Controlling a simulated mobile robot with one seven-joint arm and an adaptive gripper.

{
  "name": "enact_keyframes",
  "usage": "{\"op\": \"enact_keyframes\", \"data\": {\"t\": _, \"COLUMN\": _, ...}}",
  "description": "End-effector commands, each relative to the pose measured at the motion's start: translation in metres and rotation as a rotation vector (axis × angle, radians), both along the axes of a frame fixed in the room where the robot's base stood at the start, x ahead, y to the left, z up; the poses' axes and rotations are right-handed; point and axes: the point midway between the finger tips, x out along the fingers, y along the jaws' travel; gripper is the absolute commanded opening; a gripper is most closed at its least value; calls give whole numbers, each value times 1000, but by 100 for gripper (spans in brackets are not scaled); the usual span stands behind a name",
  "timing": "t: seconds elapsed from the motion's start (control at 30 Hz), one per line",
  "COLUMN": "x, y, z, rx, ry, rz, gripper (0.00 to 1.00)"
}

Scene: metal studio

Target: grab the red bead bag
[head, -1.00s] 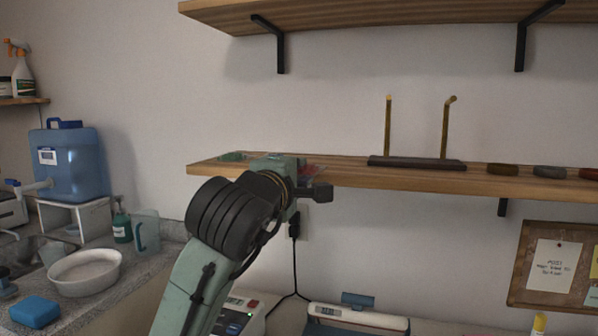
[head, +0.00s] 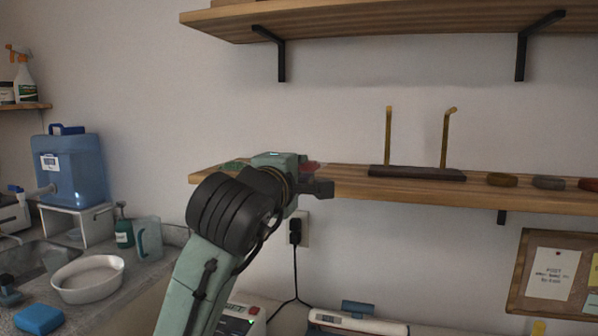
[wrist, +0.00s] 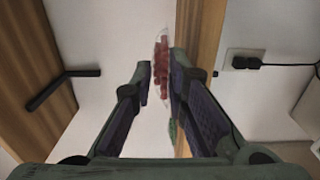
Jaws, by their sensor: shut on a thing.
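The red bead bag (wrist: 161,62) is a clear pouch with red beads inside. In the wrist view it sits at the fingertips of my gripper (wrist: 161,82), which is shut on it. The bag's end extends past the tips. In the head view my gripper (head: 318,187) is at the front edge of the lower wooden shelf (head: 420,188), near its left end. Only a bit of red of the bag (head: 311,166) shows there behind my gripper; the rest is hidden.
A green item (head: 236,164) lies at the shelf's left end. A dark stand with two brass posts (head: 417,173) is to the right, then several small coloured pieces. An upper shelf (head: 400,17) hangs above. A wall socket (head: 297,232) is below my gripper.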

Motion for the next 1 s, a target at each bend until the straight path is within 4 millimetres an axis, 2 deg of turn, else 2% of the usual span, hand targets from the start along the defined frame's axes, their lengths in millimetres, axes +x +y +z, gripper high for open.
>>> {"op": "enact_keyframes", "data": {"t": 0.27, "x": -4, "y": 2, "z": 1, "rx": -1, "ry": 0, "rz": 1, "gripper": 0}}
{"op": "enact_keyframes", "data": {"t": 1.0, "x": -102, "y": 34, "z": 40, "rx": 0, "ry": -1, "rz": 2, "gripper": 0}}
